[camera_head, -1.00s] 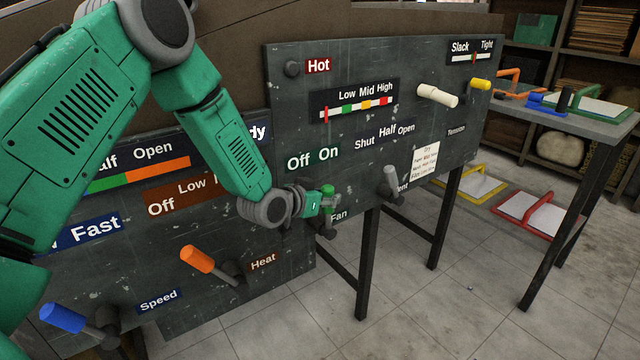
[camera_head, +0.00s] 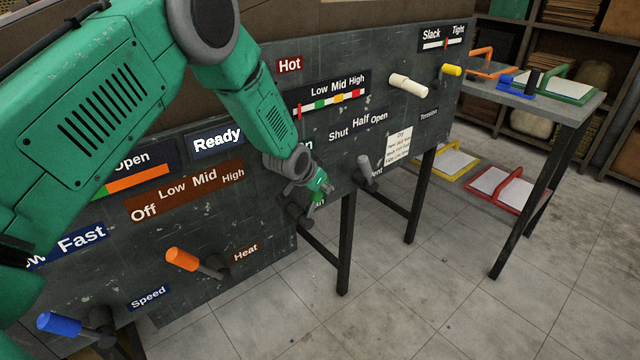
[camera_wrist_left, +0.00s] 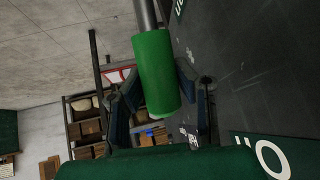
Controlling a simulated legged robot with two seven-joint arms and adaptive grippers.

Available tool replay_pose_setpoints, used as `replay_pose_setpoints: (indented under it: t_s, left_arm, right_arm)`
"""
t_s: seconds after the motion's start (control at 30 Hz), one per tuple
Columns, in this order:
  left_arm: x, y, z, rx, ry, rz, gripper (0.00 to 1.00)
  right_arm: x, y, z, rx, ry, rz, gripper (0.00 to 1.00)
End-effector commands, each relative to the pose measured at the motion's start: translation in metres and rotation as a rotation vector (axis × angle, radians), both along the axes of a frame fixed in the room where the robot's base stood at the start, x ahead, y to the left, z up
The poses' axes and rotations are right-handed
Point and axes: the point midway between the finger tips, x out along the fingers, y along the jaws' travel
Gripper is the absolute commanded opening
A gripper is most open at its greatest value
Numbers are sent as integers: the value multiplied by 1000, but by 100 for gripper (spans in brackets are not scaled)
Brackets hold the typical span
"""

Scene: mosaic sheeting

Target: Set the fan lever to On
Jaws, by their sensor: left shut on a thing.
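The fan lever's green handle (camera_wrist_left: 157,72) fills the middle of the left wrist view, on a grey metal shaft. In the head view the handle (camera_head: 316,199) is small and partly covered by my left gripper (camera_head: 319,188). The lever's dark pivot (camera_head: 298,214) is on the board, and the lever leans up and to the right from it. In the left wrist view my left gripper's fingers (camera_wrist_left: 160,103) are on either side of the handle, shut on it. My arm hides most of the Off/On sign (camera_head: 307,141) and part of the Fan label. My right gripper is out of view.
The dark board (camera_head: 230,320) also carries an orange heat lever (camera_head: 182,259), a blue speed lever (camera_head: 58,323), a grey lever (camera_head: 364,163), a white handle (camera_head: 408,85) and a yellow one (camera_head: 451,69). A side table (camera_head: 560,108) stands at right. The floor in front is clear.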

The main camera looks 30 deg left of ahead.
Motion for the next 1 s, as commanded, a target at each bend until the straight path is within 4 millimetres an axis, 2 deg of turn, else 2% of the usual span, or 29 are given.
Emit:
replay_pose_setpoints:
  t_s: [0.3,0.33,0.37,0.4,0.77,1.0]
  left_arm:
    - [4,0,3,1,-10,-1,0]
    - [4,0,3,1,-10,-1,34]
    - [4,0,2,1,-10,-1,44]
    - [4,0,2,1,-9,-1,47]
    - [-2,0,6,1,-7,-2,47]
    - [-28,1,38,0,-7,-1,47]
  right_arm:
    - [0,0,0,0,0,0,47]
    - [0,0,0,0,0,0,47]
    - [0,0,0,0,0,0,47]
    - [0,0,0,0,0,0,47]
    - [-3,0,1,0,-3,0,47]
    - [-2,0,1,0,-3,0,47]
